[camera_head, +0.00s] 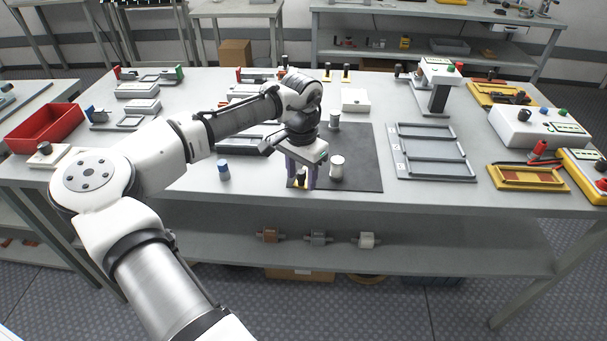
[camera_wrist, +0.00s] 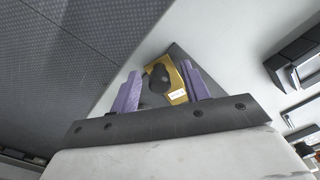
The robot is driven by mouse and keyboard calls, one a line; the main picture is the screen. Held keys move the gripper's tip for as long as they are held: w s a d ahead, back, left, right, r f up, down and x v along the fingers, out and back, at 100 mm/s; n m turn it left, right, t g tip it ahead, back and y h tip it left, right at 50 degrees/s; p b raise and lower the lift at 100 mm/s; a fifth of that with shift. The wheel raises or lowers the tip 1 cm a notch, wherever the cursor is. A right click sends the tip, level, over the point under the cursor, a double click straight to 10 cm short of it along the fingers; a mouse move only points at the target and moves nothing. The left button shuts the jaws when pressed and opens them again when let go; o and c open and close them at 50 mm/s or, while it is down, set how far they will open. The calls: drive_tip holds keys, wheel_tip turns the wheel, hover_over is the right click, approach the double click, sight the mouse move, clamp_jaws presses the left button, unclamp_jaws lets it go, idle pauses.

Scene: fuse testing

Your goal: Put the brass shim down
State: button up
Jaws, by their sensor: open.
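The brass shim (camera_wrist: 177,88) is a gold-coloured piece with a black knob and a small white label. In the wrist view it lies between the two purple fingers of my gripper (camera_wrist: 160,72), with a gap beside it on the right. In the head view the shim (camera_head: 301,180) shows low between the fingertips of my gripper (camera_head: 302,184), at the front left corner of the dark mat (camera_head: 362,150). My gripper is open around it, pointing down. The fingers hide part of the shim in the head view.
A white-topped cylinder (camera_head: 337,169) stands on the mat just right of my gripper, with another (camera_head: 334,121) farther back. A grey slotted tray (camera_head: 446,176) lies right of the mat. The mat's right side is clear.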

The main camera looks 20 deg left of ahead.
drive_tip(key=shift+f, duration=0.15)
clamp_jaws()
idle(0.4)
